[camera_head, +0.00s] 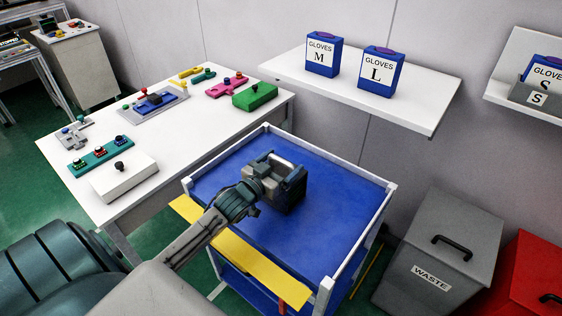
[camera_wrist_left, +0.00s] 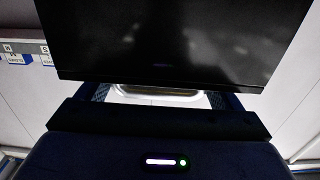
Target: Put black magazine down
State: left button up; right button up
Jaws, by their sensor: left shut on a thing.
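My left gripper (camera_head: 289,181) is over the blue top of the cart, reaching in from the lower left. It is shut on the black magazine (camera_wrist_left: 170,40), a dark, glossy, box-like thing that fills the upper part of the left wrist view. In the head view the gripper body hides most of the magazine, and I cannot tell whether it touches the cart top. My right gripper is not in view.
The cart's blue top (camera_head: 325,228) has a pale raised rim and is otherwise bare. A white table (camera_head: 185,165) with coloured fixtures stands to the left. A wall shelf (camera_head: 345,88) holds two glove boxes. A grey waste bin (camera_head: 440,250) stands right.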

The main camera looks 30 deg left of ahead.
pick_arm(q)
jog(key=o, duration=1.5)
jog(key=shift+f, duration=0.15)
jog(key=shift+s, duration=0.4)
jog(key=s+b, duration=0.1)
jog(key=s, duration=0.2)
jog(key=s+b, duration=0.2)
jog(key=s, duration=0.2)
jog(key=s+a+b, duration=0.1)
jog(key=s, duration=0.3)
jog(key=shift+s+b, duration=0.1)
jog(key=shift+b, duration=0.25)
